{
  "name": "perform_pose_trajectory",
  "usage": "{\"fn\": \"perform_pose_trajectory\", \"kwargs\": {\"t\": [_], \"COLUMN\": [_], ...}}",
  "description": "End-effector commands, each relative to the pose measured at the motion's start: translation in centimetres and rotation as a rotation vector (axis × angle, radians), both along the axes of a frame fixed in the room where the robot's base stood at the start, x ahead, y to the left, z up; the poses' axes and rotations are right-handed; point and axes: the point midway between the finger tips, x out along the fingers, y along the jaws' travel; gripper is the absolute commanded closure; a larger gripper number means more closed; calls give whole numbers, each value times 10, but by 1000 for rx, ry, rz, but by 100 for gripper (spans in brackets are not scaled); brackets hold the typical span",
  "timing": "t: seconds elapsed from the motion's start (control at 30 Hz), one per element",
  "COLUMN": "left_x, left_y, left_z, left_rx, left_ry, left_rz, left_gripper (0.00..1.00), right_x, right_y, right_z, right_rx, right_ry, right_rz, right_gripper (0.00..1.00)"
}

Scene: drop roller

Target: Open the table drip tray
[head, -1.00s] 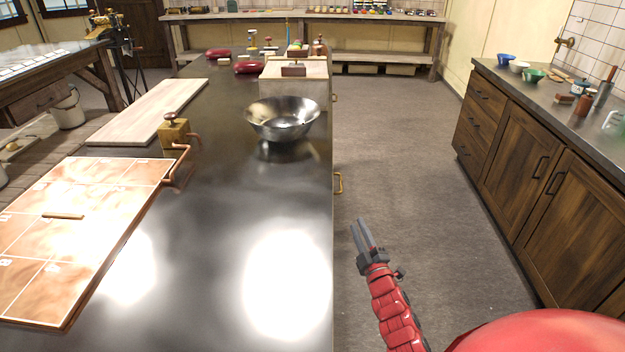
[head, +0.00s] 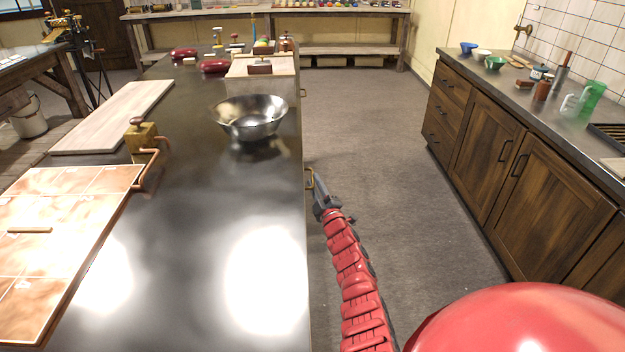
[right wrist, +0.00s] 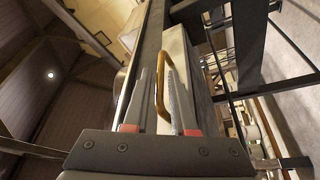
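The drip tray's brass handle (head: 309,181) sticks out from the right side of the long dark table (head: 215,200). In the right wrist view the handle (right wrist: 159,85) is a brass loop on a pale front panel (right wrist: 176,60) under the table edge. My right gripper (head: 317,190) is at the handle. Its two fingers (right wrist: 160,98) stand apart, with the handle's bar between them; a narrow gap shows on the left, and contact on the right finger is unclear. The tray front looks flush with the table side. My left gripper is not in view.
A metal bowl (head: 250,118), a wooden board (head: 112,115) and a copper plate (head: 60,250) rest on the table. Wooden cabinets (head: 520,170) stand at the right. The grey floor (head: 400,130) between table and cabinets is clear.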

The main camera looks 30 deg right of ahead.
Motion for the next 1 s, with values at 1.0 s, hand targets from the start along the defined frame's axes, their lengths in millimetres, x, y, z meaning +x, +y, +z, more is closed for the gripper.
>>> {"fn": "perform_pose_trajectory", "kwargs": {"t": [1.0], "left_x": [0], "left_y": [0], "left_z": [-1], "left_rx": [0], "left_ry": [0], "left_rz": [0], "left_gripper": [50], "right_x": [20], "right_y": [-3], "right_z": [4], "right_rx": [1], "right_ry": [1], "right_rz": [2], "right_gripper": [100]}}
